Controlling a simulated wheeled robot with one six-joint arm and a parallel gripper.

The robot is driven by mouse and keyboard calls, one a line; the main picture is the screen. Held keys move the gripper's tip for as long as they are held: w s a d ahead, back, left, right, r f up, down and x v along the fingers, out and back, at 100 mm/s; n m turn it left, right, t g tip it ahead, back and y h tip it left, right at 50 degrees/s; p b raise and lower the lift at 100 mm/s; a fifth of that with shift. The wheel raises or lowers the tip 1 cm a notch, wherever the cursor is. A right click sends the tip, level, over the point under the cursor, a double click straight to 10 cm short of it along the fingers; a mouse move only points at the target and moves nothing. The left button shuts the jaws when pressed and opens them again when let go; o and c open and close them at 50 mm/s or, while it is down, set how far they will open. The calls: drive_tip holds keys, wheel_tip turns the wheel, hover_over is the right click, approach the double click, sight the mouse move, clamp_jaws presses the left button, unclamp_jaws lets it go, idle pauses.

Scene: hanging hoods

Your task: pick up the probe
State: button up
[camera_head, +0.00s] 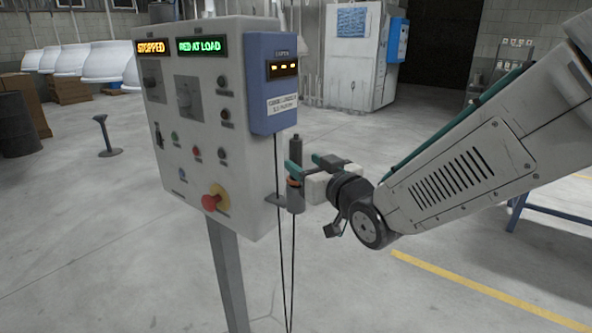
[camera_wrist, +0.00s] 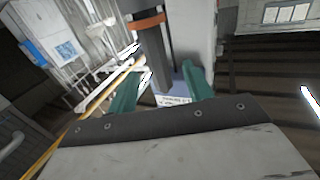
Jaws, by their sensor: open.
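The probe (camera_head: 296,200) is a grey upright cylinder with an orange band and a dark, narrower upper part. It stands in a small bracket (camera_head: 274,199) on the right side of the control panel. My gripper (camera_head: 299,171) has teal fingers and is level with the probe's upper part, partly covering it. In the wrist view the probe (camera_wrist: 155,55) runs between the two spread teal fingers (camera_wrist: 160,78), with a gap showing on the right. Whether the left finger touches it I cannot tell.
The control panel (camera_head: 200,110) stands on a post, with lit signs, buttons and a red knob. A blue box (camera_head: 272,85) is fixed to its right side, above the bracket. Thin black cables (camera_head: 283,260) hang below it. The floor around is mostly clear; a blue frame (camera_head: 550,215) stands at right.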

sight(299, 158)
drive_tip(key=x, duration=0.5)
drive_tip(key=shift+w+d+f, duration=0.1)
clamp_jaws()
